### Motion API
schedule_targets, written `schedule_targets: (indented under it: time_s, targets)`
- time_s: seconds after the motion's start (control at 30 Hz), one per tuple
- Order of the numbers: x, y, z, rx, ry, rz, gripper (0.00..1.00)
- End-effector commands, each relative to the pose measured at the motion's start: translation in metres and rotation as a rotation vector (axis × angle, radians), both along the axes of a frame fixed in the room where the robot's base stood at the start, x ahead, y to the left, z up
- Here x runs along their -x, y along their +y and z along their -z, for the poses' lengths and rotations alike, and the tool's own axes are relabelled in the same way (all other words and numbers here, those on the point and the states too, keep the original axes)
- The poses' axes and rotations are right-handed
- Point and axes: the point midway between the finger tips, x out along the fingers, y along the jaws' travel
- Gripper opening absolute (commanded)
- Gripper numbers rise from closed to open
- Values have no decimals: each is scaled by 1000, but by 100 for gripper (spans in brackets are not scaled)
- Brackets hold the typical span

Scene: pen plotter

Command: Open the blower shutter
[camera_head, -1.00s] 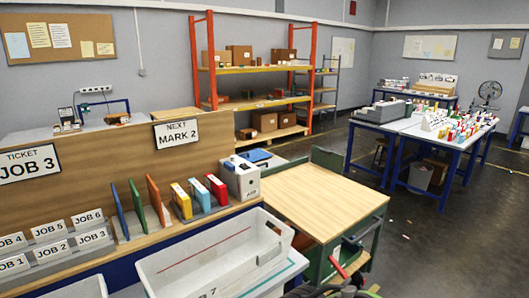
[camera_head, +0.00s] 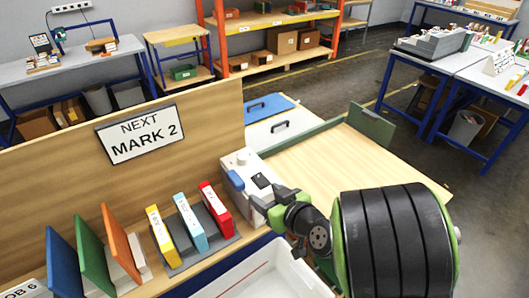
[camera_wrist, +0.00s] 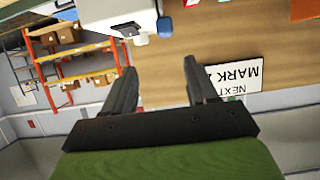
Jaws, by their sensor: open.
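A white box with a blue part on its left side and a dark switch-like patch on top (camera_head: 240,172) stands on the bench at the end of the wooden panel. It looks like the blower, but I cannot make out which part is its shutter. My gripper (camera_head: 276,203) is by the box's right side in the head view, partly hidden by my own wrist. In the wrist view my gripper (camera_wrist: 158,64) is open and empty, and the white box (camera_wrist: 133,14) shows upside down beyond the fingertips, with its blue part (camera_wrist: 165,27) beside it.
Red, light blue and yellow blocks (camera_head: 216,210) stand left of the box, then orange, green and blue boards (camera_head: 122,240). A white bin (camera_head: 270,280) lies in front. The wooden panel with the MARK 2 sign (camera_head: 140,133) rises behind. A wooden tabletop (camera_head: 350,160) is at right.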

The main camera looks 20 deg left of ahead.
Motion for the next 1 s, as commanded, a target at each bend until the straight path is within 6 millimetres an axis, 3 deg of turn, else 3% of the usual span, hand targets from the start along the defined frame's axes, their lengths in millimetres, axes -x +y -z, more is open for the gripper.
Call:
schedule_targets:
  time_s: [0.17, 0.63, 0.8, 1.0]
  targets:
    - [-10, 16, 8, 4, 0, -5, 57]
    - [-74, 98, 51, 3, -2, -9, 57]
    - [-87, 112, 60, 1, -1, -5, 57]
    - [-89, 114, 62, -2, 1, -2, 57]
